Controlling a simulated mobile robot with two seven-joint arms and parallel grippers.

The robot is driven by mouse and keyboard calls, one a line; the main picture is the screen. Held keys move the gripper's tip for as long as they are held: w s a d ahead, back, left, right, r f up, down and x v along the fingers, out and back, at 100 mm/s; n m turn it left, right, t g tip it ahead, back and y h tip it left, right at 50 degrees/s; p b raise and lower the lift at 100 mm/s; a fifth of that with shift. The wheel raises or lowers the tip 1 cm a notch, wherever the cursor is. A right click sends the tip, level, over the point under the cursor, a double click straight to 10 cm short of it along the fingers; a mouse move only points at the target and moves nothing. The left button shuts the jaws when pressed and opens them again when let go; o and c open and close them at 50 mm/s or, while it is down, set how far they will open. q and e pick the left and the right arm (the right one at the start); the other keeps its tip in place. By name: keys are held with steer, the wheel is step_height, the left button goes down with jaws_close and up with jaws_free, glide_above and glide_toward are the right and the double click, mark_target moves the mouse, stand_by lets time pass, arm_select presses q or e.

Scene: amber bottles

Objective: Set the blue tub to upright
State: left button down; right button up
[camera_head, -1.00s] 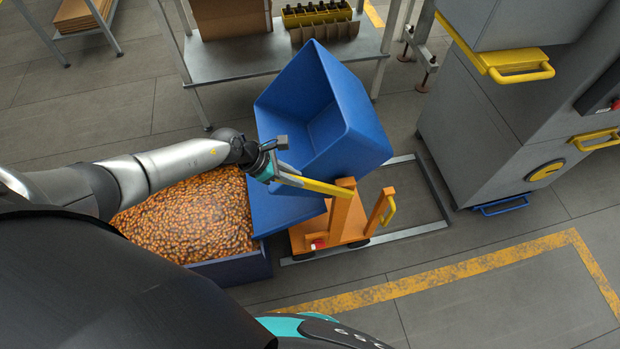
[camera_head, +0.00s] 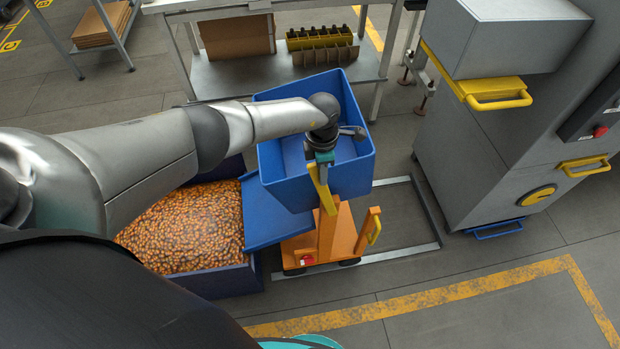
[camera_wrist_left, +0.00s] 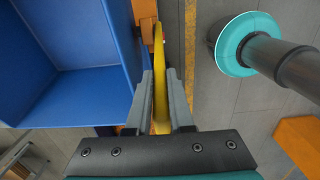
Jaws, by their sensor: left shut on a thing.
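The blue tub (camera_head: 348,115) sits on an orange tipping cart (camera_head: 328,235) in the head view. Its open top faces up and it looks upright or nearly so; a slight tilt is hard to rule out. Its inside looks empty where it shows, with my left arm covering part of it. My left gripper (camera_head: 322,160) is at the tub's near side, shut on the yellow lever (camera_head: 323,190). In the left wrist view the lever (camera_wrist_left: 160,65) lies between the two fingers, with the tub (camera_wrist_left: 75,60) beside it on the left. My right gripper is out of view.
A blue bin (camera_head: 225,280) full of amber bottles stands left of the cart, with a blue chute (camera_head: 275,215) between. A grey metal table (camera_head: 235,75) stands behind. A grey machine (camera_head: 495,150) with yellow handles is at right. Floor in front of the cart is open.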

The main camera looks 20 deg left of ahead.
arm_select(q)
steer(key=shift+w+d+g+y+b, duration=0.35)
steer(key=shift+d+b, duration=0.45)
steer(key=shift+b, duration=0.6)
steer(key=shift+w+d+g+y+b, duration=0.1)
steer(key=shift+w+d+y+b, duration=0.2)
steer(key=shift+w+d+b, duration=0.75)
steer(key=shift+d+g+y+b, duration=0.3)
steer(key=shift+d+b, duration=0.2)
steer(key=shift+b, duration=1.25)
steer(key=c, duration=0.8)
jaws_free()
steer(key=shift+r, duration=0.1)
steer(key=shift+a, duration=0.15)
steer(key=shift+w, duration=0.1)
step_height(320, 180, up, 15)
steer(key=w+d, duration=0.1)
steer(key=d, duration=0.1)
steer(key=shift+w+d, duration=0.2)
steer(key=shift+w, duration=0.05)
